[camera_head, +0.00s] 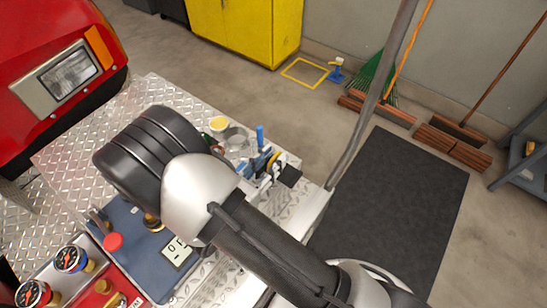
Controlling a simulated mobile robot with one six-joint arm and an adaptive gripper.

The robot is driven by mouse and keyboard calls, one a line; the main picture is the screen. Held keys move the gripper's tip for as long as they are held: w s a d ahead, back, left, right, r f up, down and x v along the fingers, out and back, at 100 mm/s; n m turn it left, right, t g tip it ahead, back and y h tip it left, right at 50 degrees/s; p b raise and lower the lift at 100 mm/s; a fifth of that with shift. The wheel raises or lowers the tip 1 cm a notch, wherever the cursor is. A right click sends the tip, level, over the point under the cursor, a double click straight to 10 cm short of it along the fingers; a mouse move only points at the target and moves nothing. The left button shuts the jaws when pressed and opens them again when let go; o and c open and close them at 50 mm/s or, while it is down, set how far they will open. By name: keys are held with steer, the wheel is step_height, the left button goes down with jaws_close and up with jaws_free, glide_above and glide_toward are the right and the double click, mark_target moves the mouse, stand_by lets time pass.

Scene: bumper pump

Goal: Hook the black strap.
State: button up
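I cannot make out the black strap for sure. A small dark flat piece (290,175) shows at the right edge of the diamond-plate bumper, beside a cluster of blue, yellow and silver fittings (263,163); I cannot tell whether it is part of the strap. My arm crosses the middle of the view, and its black and silver links hide part of the bumper. My gripper's fingers do not show; they may be hidden behind these links.
The diamond-plate bumper (75,140) carries a blue panel (125,220), a red knob (112,242) and gauges (72,258). A grey pole (372,100) rises at its right.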

steer(key=shift+w+d, duration=0.4)
steer(key=shift+w, duration=0.1)
steer(key=shift+c, duration=0.5)
jaws_close()
